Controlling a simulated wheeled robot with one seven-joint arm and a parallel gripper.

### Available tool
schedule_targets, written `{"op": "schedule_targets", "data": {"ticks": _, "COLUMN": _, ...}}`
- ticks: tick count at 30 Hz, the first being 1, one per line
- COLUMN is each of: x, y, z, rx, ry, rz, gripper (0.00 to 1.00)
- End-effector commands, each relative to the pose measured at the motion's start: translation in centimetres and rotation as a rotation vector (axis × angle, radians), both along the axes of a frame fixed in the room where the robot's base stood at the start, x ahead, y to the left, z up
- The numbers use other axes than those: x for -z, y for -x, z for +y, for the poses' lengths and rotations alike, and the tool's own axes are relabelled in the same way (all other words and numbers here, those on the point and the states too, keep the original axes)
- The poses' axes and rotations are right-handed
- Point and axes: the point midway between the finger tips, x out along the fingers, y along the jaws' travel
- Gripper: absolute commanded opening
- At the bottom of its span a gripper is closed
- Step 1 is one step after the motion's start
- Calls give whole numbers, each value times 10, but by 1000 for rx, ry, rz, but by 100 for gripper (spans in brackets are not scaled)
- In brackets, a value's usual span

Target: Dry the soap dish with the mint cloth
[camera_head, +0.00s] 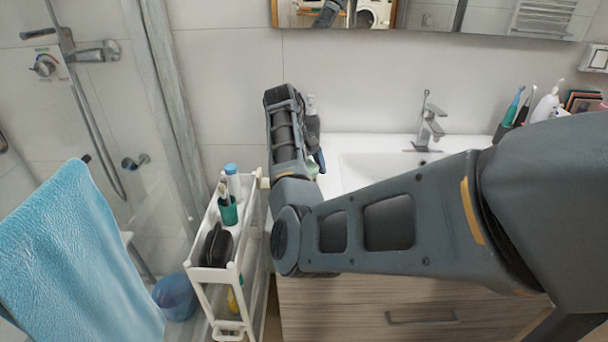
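My arm reaches across to the left end of the white sink counter (335,145). My gripper (318,160) points down there, mostly hidden behind my forearm, so its fingers do not show clearly. A small pale green patch (312,170) shows just beside and below it. It may be part of the mint cloth, but too little shows to be sure. I cannot make out the soap dish; the counter area around my gripper is largely covered by my arm.
A narrow white cart (249,235) stands left of the vanity, holding a green cup (228,211), a blue-capped bottle (233,182) and a black case (215,246). A blue towel (75,265) hangs at left. The faucet (430,125) rises behind the basin.

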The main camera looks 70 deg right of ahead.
Motion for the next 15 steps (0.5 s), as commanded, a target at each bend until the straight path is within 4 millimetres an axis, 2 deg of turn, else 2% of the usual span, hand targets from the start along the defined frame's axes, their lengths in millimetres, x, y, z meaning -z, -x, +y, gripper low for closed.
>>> {"op": "schedule_targets", "data": {"ticks": 15, "x": -47, "y": -2, "z": 1, "rx": 0, "ry": 0, "rz": -4, "gripper": 70}}
